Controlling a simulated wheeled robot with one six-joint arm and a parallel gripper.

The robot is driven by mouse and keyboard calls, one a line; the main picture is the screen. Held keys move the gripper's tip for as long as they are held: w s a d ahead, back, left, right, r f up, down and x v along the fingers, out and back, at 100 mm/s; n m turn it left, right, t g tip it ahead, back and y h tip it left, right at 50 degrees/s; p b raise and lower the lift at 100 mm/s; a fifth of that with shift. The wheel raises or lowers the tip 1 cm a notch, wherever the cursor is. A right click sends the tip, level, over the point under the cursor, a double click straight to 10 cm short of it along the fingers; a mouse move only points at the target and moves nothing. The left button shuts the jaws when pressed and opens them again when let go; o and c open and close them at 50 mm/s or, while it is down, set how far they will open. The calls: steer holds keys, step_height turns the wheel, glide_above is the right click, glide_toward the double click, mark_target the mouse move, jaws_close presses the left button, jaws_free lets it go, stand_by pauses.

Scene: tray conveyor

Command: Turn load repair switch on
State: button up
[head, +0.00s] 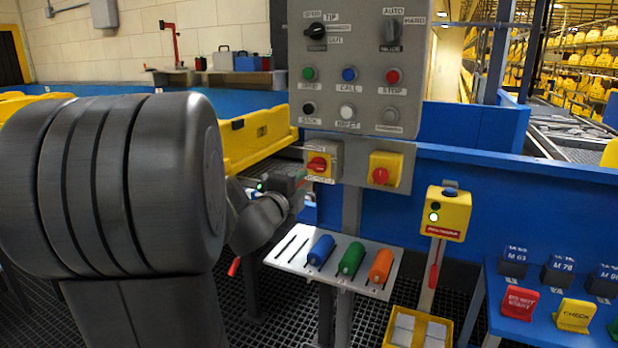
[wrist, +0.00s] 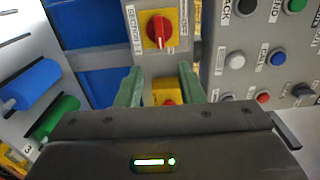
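A red rotary switch (head: 317,164) on a yellow plate sits on a grey box below the control panel. In the wrist view the red switch (wrist: 158,30) lies beyond the fingertips, its handle vertical in that picture. I cannot read its label for certain. No label reading "load repair" is clear. A black selector knob (head: 316,31) with several small labels sits at the panel's upper left. My gripper (wrist: 161,83) is open and empty, its green fingers apart. In the head view my gripper (head: 299,192) is just below and left of the red switch, partly hidden by my arm.
A red button (head: 380,175) on a yellow box is right of the switch; its edge shows between my fingers. The grey control panel (head: 358,75) with coloured buttons is above. A shelf (head: 284,262) with blue, green and orange cylinders is below. A yellow button box (head: 446,213) stands right.

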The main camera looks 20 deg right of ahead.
mark_target(319, 168)
steer(key=shift+v, duration=1.5)
steer(key=shift+d, duration=0.1)
steer(key=x, duration=1.3)
steer(key=shift+w+d, duration=0.2)
steer(key=shift+w, duration=0.15)
steer(key=shift+a, duration=0.1)
